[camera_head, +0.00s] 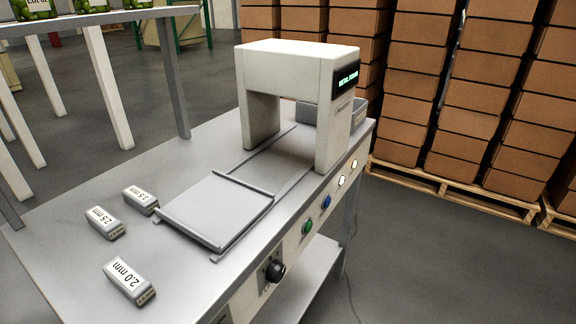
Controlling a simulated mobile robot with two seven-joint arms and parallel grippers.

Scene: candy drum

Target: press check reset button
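A grey metal detector (290,62) with an arch shape stands on a steel table (75,245). Its small dark display (347,80) shows green text that seems to begin with "METAL". On the table's front panel are a black knob (275,270), a green button (308,227), a blue button (326,201) and two pale, lit buttons or lamps, the nearer one (341,182) and the farther one (354,164). Their labels are too small to read, so I cannot tell which is the check reset button. Neither of my grippers is in view.
A flat sliding tray (215,207) lies on rails before the arch. Blocks marked 2.0 mm (130,280), 2.5 mm (104,222) and 3.5 mm (140,199) lie left of it. A grey bin (310,113) is behind the arch. Stacked cartons (470,100) stand on pallets at right.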

